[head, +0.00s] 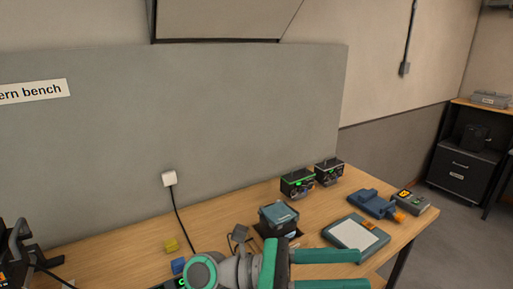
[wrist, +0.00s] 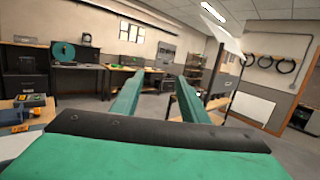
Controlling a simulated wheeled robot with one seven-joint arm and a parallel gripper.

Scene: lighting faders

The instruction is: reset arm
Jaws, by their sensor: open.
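My gripper (head: 328,270) is at the lower middle of the head view, over the front part of the wooden bench (head: 222,213). Its two green fingers point right and stand apart with nothing between them. In the wrist view the open fingers (wrist: 155,98) point out across the room, and the gap between them is empty. My arm's grey and green links show at the bottom of the head view and hide part of the bench.
Near my gripper are a tablet-like device (head: 356,236), a box with a teal top (head: 279,218) and a blue tool (head: 374,203). Two black units (head: 297,183) stand behind. Open floor lies right of the bench.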

